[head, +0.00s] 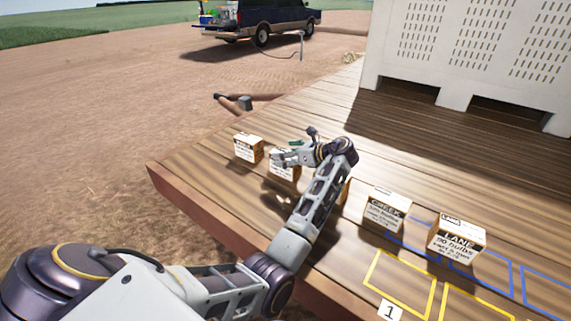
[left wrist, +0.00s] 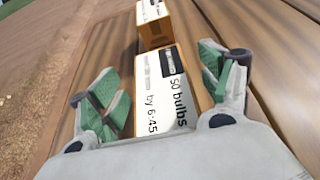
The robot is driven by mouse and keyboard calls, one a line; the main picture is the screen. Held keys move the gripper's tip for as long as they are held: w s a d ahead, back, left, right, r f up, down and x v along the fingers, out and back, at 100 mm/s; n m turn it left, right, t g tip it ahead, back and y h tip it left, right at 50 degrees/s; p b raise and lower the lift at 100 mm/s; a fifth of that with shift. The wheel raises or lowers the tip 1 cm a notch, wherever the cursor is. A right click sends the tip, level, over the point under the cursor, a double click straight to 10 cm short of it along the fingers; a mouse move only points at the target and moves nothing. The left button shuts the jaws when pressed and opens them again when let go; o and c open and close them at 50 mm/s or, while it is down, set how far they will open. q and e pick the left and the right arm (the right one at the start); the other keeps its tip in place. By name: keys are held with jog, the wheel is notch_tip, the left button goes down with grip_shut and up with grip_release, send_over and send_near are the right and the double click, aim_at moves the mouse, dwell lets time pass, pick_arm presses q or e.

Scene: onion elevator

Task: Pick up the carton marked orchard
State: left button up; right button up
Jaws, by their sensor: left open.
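My left gripper (head: 284,154) is open over the second carton from the left (head: 286,171). In the left wrist view, this carton (left wrist: 165,95) lies between the two green-padded fingers, with gaps at its sides. Its label reads "50 bulbs" and "by 6:45"; its name is not readable. A farther carton (head: 248,149) stands at the far left and also shows in the left wrist view (left wrist: 154,24), its name too small to read. I cannot make out the word orchard on any carton. My right gripper is out of view.
Cartons marked CREEK (head: 386,210) and LANE (head: 457,240) stand to the right on the wooden deck (head: 220,190). Another carton (head: 346,190) is mostly hidden behind my left arm. Yellow and blue outlines and a "1" card (head: 390,311) lie in front. A white bin (head: 470,60) stands behind.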

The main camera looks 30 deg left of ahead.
pick_arm(q)
jog(key=shift+a+f, duration=0.25)
jog(key=shift+a, duration=0.4)
jog(key=shift+w, duration=0.1)
jog(key=c, duration=1.2)
